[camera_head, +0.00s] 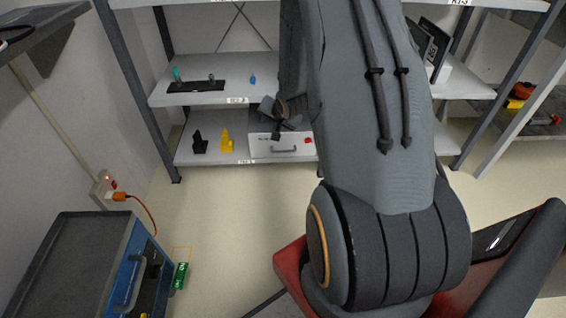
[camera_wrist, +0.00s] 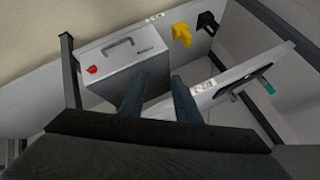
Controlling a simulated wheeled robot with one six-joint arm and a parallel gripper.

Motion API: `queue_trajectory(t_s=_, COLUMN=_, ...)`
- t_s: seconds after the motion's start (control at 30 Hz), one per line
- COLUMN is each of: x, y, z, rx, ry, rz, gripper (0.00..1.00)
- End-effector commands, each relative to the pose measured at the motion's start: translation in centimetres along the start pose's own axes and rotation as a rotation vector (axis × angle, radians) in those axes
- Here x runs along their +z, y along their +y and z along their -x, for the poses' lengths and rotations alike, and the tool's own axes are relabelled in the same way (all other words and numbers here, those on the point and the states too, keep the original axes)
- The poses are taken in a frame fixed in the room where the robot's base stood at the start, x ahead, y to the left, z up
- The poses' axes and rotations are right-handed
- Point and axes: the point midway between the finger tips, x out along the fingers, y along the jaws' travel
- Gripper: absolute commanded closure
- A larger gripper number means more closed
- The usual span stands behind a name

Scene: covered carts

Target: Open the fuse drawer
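The fuse drawer (camera_head: 272,146) is a light grey-white front on a box on the lower shelf, with a grey bar handle and a red part at its right end. It looks closed. In the wrist view, the drawer front (camera_wrist: 121,58) shows the handle (camera_wrist: 118,43), the red part (camera_wrist: 92,70) and a small dark label. I cannot read the label. My gripper (camera_head: 276,125) is in front of and above the box and hides part of its top. In the wrist view, my gripper (camera_wrist: 158,82) has its two fingers apart with nothing between them, not touching the handle.
A yellow item (camera_head: 227,140) and a black item (camera_head: 199,142) stand left of the drawer. A shelf (camera_head: 205,98) above holds a dark tray (camera_head: 196,87) and small parts. A blue cart (camera_head: 135,265) stands at lower left.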

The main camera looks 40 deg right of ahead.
Motion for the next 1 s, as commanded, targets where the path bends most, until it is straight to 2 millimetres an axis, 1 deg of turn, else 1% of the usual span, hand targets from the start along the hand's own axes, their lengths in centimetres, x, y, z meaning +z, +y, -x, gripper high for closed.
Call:
queue_trajectory(t_s=0.03, x=0.3, y=2.0, z=-3.3, rx=-0.026, ry=0.022, rz=-0.057, gripper=0.71)
queue_trajectory(t_s=0.1, x=0.2, y=3.8, z=-6.3, rx=-0.076, ry=0.055, rz=-0.135, gripper=0.71)
queue_trajectory(t_s=0.17, x=0.2, y=5.4, z=-8.7, rx=-0.12, ry=0.08, rz=-0.203, gripper=0.71)
queue_trajectory(t_s=0.2, x=0.2, y=6.5, z=-10.2, rx=-0.153, ry=0.096, rz=-0.248, gripper=0.71)
queue_trajectory(t_s=0.27, x=0.5, y=8.2, z=-12.4, rx=-0.201, ry=0.117, rz=-0.318, gripper=0.71)
queue_trajectory(t_s=0.3, x=0.6, y=9.3, z=-13.7, rx=-0.235, ry=0.131, rz=-0.365, gripper=0.71)
queue_trajectory(t_s=0.4, x=1.3, y=12.2, z=-16.8, rx=-0.324, ry=0.158, rz=-0.483, gripper=0.71)
queue_trajectory(t_s=0.5, x=2.2, y=15.0, z=-19.3, rx=-0.415, ry=0.179, rz=-0.596, gripper=0.71)
queue_trajectory(t_s=0.6, x=3.1, y=17.3, z=-21.0, rx=-0.495, ry=0.191, rz=-0.692, gripper=0.71)
queue_trajectory(t_s=0.73, x=3.9, y=19.2, z=-22.1, rx=-0.572, ry=0.2, rz=-0.777, gripper=0.71)
queue_trajectory(t_s=0.87, x=4.2, y=19.9, z=-22.4, rx=-0.609, ry=0.203, rz=-0.814, gripper=0.71)
queue_trajectory(t_s=1.0, x=3.8, y=19.4, z=-23.2, rx=-0.616, ry=0.203, rz=-0.817, gripper=0.71)
